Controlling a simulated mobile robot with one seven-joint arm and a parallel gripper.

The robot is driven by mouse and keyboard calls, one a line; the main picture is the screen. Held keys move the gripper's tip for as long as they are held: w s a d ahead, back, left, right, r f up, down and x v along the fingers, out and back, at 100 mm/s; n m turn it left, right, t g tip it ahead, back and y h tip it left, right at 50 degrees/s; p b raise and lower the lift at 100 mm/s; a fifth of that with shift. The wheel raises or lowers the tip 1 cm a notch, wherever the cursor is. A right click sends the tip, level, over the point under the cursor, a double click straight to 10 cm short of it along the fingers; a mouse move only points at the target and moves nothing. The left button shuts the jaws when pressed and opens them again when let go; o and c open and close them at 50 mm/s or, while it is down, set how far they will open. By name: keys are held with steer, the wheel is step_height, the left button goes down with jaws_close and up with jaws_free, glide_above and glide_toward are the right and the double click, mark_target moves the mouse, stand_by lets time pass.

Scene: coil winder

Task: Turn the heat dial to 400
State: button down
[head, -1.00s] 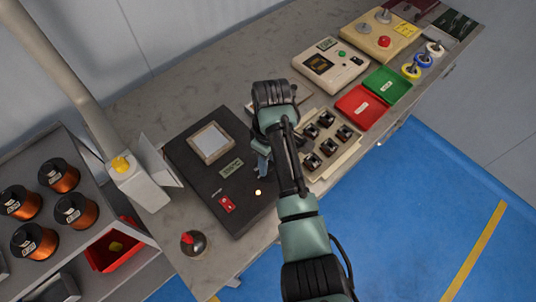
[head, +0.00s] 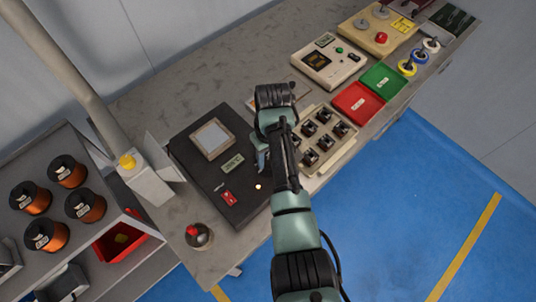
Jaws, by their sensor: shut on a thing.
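A black heating unit (head: 203,172) lies on the grey bench in the head view. It has a pale square plate (head: 212,139), a small display (head: 232,164), a red switch (head: 229,197) and a small lit amber lamp (head: 258,187). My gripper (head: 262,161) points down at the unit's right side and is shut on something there. The heat dial is hidden behind my gripper and wrist, so its setting does not show. The figures on the display are too small to read.
A tray of dark parts (head: 309,167) sits close right of my arm. Red (head: 358,104) and green (head: 385,81) bins stand beyond it. A round knob with a red pointer (head: 199,236) is near the front edge. Copper spools (head: 86,206) stand on the left shelf.

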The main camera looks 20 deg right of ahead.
steer(key=c, duration=0.5)
jaws_free()
step_height(320, 180, up, 13)
steer(key=p, duration=0.2)
steer(key=shift+d, duration=0.3)
